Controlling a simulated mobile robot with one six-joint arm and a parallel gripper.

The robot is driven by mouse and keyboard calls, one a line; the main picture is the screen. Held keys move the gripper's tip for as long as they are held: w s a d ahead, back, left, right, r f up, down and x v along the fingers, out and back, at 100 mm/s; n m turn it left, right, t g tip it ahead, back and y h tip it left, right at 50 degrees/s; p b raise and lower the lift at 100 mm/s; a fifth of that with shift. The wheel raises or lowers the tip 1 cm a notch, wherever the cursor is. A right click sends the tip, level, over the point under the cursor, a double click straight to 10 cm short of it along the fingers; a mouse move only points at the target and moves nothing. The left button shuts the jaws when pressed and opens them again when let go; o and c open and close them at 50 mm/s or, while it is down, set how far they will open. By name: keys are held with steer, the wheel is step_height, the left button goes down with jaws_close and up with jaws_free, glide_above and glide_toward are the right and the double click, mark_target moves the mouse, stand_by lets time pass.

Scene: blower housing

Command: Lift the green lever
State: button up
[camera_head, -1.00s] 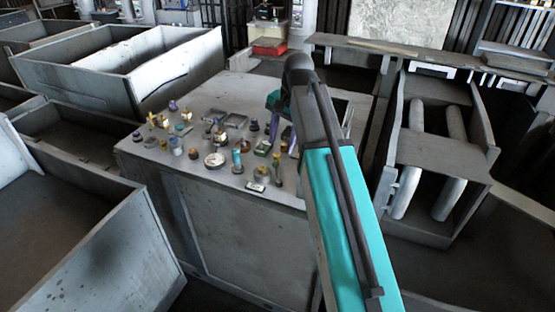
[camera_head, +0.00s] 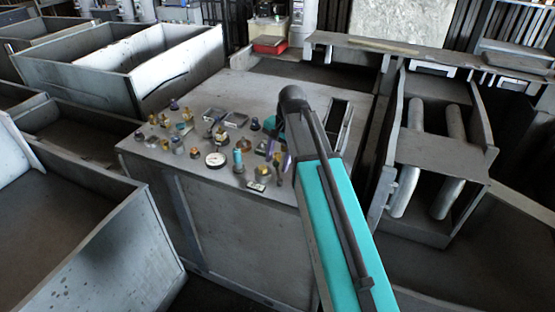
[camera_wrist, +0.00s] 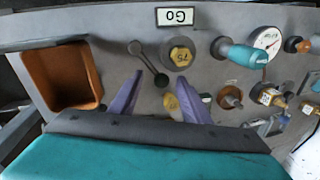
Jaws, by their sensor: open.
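In the wrist view a dark lever with a slight green tint (camera_wrist: 147,63) runs slantwise from a round ball end to a round base, near a yellow hexagonal knob. A teal handle (camera_wrist: 242,54) is further right and also shows in the head view (camera_head: 238,160).
The panel (camera_head: 265,90) holds several knobs and dials in a cluster, including a white gauge (camera_head: 215,160). An orange-brown recess (camera_wrist: 62,78) is left of the lever in the wrist view. A label plate (camera_wrist: 178,16) lies above it. The panel's far part is bare.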

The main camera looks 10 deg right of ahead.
steer(key=shift+f, duration=0.1)
steer(key=c, duration=1.1)
steer(key=shift+a, duration=0.15)
